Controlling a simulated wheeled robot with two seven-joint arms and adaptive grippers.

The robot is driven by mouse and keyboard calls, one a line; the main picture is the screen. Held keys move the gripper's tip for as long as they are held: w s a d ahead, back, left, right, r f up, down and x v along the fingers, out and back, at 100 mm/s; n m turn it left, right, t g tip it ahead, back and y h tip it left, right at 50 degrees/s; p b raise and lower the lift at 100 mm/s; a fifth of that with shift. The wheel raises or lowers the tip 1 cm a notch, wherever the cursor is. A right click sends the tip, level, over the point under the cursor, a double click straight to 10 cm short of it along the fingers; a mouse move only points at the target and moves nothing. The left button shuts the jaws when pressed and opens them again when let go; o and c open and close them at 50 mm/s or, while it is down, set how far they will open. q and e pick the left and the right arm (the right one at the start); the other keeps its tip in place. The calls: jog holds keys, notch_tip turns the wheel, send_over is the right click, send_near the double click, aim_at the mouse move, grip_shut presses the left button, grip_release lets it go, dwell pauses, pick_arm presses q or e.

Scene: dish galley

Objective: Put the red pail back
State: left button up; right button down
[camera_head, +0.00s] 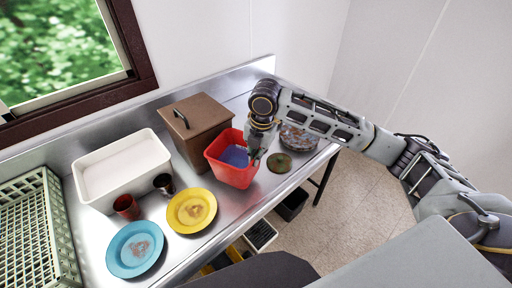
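The red pail (229,173) stands upright on the metal counter, in front of the brown lidded box. Something blue shows inside it. My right gripper (257,152) points down at the pail's right rim, with its fingertips at or just over that edge. The fingers are small and partly merge with the rim, so I cannot tell whether they are open or shut on it. My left gripper is not in view.
Left of the pail are a brown box (196,128), a white tub (122,170), two cups (126,206), a yellow plate (191,211), a blue plate (134,249) and a green rack (35,235). A dirty round dish (279,163) lies close right of the pail. Bins stand below.

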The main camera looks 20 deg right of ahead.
aim_at(254, 174)
jog(key=shift+w+f, duration=0.1)
jog(key=shift+f, duration=0.35)
jog(key=shift+f, duration=1.95)
jog(key=c, duration=2.2)
grip_release()
jog(key=shift+f, duration=0.25)
jog(key=o, duration=0.6)
jog(key=shift+c, duration=0.2)
jog(key=shift+r, duration=0.1)
notch_tip(254, 174, up, 12)
jog(key=s, duration=0.1)
jog(key=shift+s+d, duration=0.15)
jog(key=shift+d, duration=0.3)
